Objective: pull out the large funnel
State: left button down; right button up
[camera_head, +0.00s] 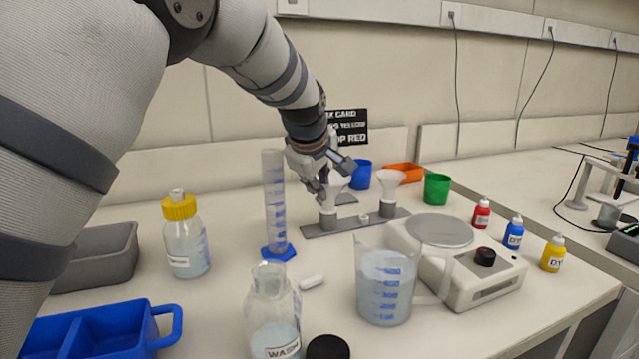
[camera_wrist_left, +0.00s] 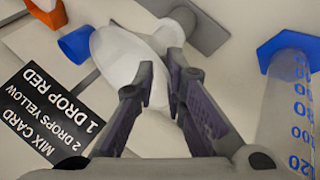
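In the head view, two white funnels stand side by side in a grey holder bar (camera_head: 358,224). My left gripper (camera_head: 335,181) is right at the left funnel (camera_head: 333,191) and partly hides it. The other funnel (camera_head: 389,180) stands clear to its right. In the left wrist view, the funnel (camera_wrist_left: 118,50) shows its wide white mouth, tapering towards a grey socket. The fingertips of my left gripper (camera_wrist_left: 160,75) are a small gap apart, one over the mouth and one beside the cone. I cannot tell whether they clamp the wall. My right gripper is out of view.
A graduated cylinder (camera_head: 275,200) stands close left of my gripper. A beaker (camera_head: 384,285), a yellow-capped bottle (camera_head: 186,245) and a wash bottle (camera_head: 272,315) stand nearer. A balance (camera_head: 470,270) is to the right. A black mix card (camera_head: 350,128) and blue cup (camera_head: 361,174) are behind.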

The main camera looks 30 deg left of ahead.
pick_arm(q)
jog(key=shift+r, duration=0.1)
jog(key=shift+r, duration=0.6)
jog(key=shift+r, duration=0.45)
jog(key=shift+r, duration=0.1)
jog(key=shift+r, duration=0.35)
jog(key=shift+r, duration=1.5)
